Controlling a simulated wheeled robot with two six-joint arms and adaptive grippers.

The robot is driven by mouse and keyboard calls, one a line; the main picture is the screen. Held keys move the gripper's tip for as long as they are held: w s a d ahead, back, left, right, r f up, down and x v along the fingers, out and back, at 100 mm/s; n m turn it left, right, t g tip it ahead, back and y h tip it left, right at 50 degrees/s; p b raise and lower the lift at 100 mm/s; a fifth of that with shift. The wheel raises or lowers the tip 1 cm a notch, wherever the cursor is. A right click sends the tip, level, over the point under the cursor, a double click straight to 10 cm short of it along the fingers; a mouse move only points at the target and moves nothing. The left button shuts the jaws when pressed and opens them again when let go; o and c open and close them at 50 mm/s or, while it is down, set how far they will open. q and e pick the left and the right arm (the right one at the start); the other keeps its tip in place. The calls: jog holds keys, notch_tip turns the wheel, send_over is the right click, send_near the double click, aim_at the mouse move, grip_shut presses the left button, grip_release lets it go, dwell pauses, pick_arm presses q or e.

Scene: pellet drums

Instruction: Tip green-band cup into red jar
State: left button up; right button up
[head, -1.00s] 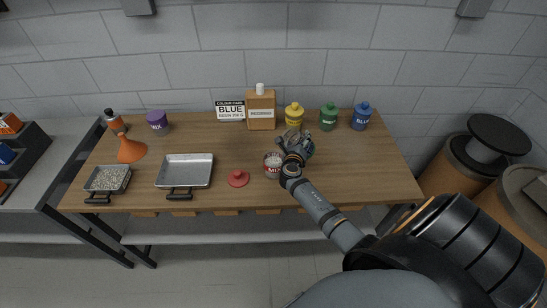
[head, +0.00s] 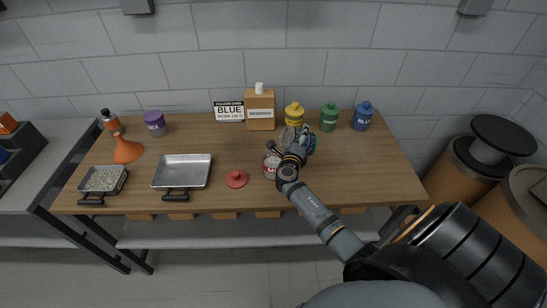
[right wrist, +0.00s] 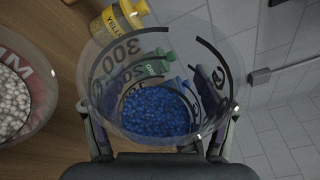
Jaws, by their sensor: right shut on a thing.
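The red jar (head: 271,167) stands open near the table's front edge, with a red label. In the right wrist view the red jar (right wrist: 28,98) is at the left edge, holding white pellets. My right gripper (head: 296,147) is just right of and behind it in the head view, shut on a clear measuring cup (right wrist: 217,92). The cup has dark scale marks and blue pellets (right wrist: 155,113) at its bottom. A green patch shows by the gripper in the head view; I cannot tell if it is the cup's band. My left gripper is out of view.
A red lid (head: 236,179) lies left of the jar. Yellow (head: 294,116), green (head: 329,117) and blue (head: 362,116) jars stand behind the gripper. An empty metal tray (head: 181,171), pellet tray (head: 102,181) and orange funnel (head: 127,150) are at left. A card (head: 229,111) reads BLUE.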

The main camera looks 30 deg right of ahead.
jog(key=shift+w+a+f, duration=0.1)
jog(key=shift+w+f, duration=0.05)
jog(key=shift+w, duration=0.05)
jog(key=shift+d+b, duration=0.2)
jog(key=shift+b, duration=0.15)
jog(key=shift+n, duration=0.3)
